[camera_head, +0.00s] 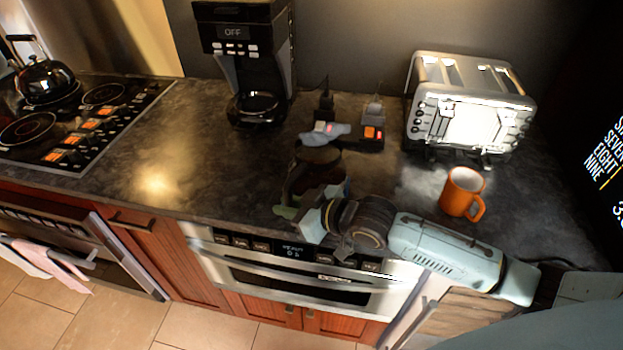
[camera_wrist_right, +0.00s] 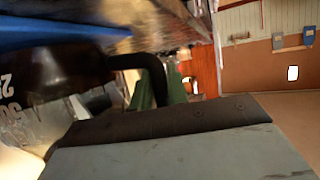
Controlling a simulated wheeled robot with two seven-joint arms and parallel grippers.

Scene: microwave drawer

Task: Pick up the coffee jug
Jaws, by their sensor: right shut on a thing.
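The coffee jug (camera_head: 312,172) has a dark and clear body and a blue-grey lid. It is at the front of the dark counter, in front of the coffee maker (camera_head: 246,50). My right gripper (camera_head: 290,211) is shut on its black handle; the arm comes in from the right. In the right wrist view the jug (camera_wrist_right: 60,75) fills the left side, with white scale marks, and its handle (camera_wrist_right: 150,70) runs between the green fingers. I cannot tell whether the jug's bottom touches the counter. My left gripper is not in view.
A silver toaster (camera_head: 468,110) and an orange mug (camera_head: 461,192) stand to the right. A stove (camera_head: 85,122) with a black kettle (camera_head: 44,80) is at left. The counter left of the jug is clear.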

